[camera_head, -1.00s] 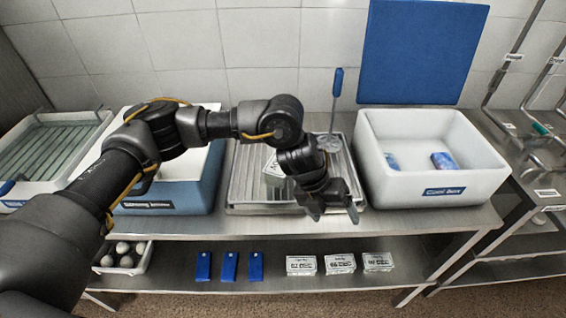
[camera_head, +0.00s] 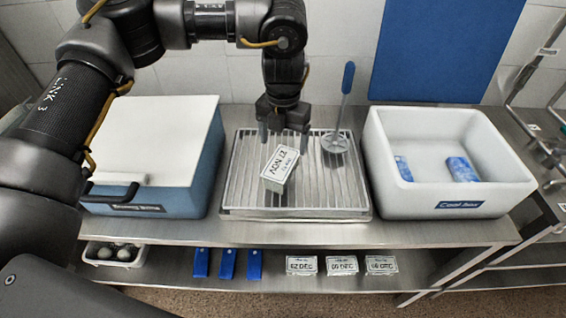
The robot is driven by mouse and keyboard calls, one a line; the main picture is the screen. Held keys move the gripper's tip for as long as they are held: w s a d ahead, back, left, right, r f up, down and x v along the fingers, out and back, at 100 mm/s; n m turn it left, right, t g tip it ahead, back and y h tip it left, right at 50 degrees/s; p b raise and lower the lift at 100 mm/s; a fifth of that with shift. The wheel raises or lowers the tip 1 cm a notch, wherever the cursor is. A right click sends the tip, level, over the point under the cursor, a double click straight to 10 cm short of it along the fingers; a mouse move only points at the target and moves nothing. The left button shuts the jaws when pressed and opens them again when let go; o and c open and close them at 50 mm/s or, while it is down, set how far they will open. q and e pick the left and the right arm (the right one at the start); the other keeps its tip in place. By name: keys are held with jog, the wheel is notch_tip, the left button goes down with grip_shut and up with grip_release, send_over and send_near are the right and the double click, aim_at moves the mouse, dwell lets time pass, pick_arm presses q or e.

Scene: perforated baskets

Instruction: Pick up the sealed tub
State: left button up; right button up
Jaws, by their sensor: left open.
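A small white tub (camera_head: 280,170) with a printed label reading 27 NOV lies at an angle on the ribbed metal tray (camera_head: 237,190). Three similar labelled tubs, a left one (camera_head: 301,266), a middle one (camera_head: 342,266) and a right one (camera_head: 381,265), stand in a row on the lower shelf, with DEC dates. My left gripper (camera_head: 284,134) points down, open and empty, just behind and above the tub on the tray. Its fingers are apart from that tub. My right gripper is out of view.
A blue box with a white lid (camera_head: 150,135) stands left of the tray. An open white cool box (camera_head: 440,190) with blue packs stands right. A blue-handled tool (camera_head: 346,90) rises at the tray's right. Blue packs (camera_head: 227,264) lie below.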

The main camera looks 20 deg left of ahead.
aim_at(282, 163)
pick_arm(q)
jog(key=shift+s+d+f, duration=0.1)
jog(key=shift+s+f, duration=0.1)
jog(key=shift+f, duration=0.05)
notch_tip(282, 163, down, 4)
jog(key=shift+w+f+p, duration=0.1)
jog(key=shift+f+p, duration=0.15)
jog(key=shift+p, duration=0.45)
jog(key=shift+f, duration=0.35)
jog(key=f, duration=0.1)
jog(key=f+p, duration=0.1)
jog(key=f, duration=0.1)
jog(key=f+p, duration=0.1)
jog(key=shift+a+f, duration=0.25)
jog(key=shift+a, duration=0.05)
jog(key=shift+f, duration=0.25)
jog(key=c, duration=1.4)
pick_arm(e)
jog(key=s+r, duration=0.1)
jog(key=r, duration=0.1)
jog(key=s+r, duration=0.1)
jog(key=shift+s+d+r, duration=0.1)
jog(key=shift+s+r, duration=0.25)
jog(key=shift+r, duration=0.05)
